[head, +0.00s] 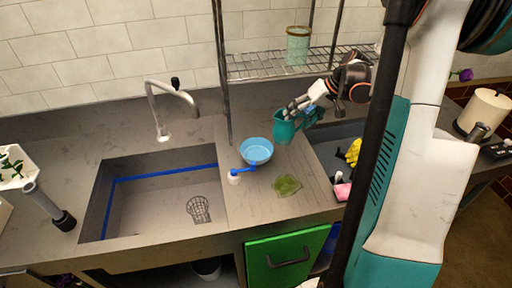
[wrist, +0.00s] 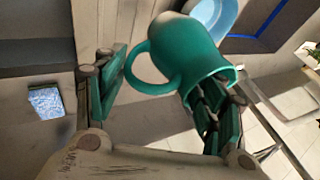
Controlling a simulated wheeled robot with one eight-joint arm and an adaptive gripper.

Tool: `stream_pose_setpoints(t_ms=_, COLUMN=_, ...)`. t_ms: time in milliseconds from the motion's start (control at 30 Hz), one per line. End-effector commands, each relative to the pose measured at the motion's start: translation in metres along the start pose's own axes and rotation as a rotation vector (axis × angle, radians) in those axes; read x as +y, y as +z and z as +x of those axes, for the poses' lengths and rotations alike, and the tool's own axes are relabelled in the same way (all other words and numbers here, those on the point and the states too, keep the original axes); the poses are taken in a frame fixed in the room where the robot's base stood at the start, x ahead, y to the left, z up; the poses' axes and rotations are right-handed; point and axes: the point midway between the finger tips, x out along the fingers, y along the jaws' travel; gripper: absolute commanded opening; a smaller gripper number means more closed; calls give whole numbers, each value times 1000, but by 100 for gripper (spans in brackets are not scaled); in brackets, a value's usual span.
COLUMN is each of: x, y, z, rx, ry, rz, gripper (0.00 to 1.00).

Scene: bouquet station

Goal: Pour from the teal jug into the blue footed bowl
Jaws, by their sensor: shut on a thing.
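The teal jug (head: 284,127) is in my gripper (head: 300,106), up to the right of the blue footed bowl (head: 257,150) in the head view.
A white bottle with a blue top (head: 234,177) stands close to the bowl's left front. The sink (head: 155,195) is left. A wire shelf (head: 290,63) holding a pale green canister (head: 298,45) is behind.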

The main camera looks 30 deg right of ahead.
Motion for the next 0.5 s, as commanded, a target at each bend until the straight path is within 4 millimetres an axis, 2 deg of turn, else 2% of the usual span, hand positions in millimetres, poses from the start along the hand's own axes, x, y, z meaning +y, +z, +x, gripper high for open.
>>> stream_pose_setpoints(t_ms=500, x=-31, y=0, z=-7, rx=3, ry=225, rz=-57, gripper=20)
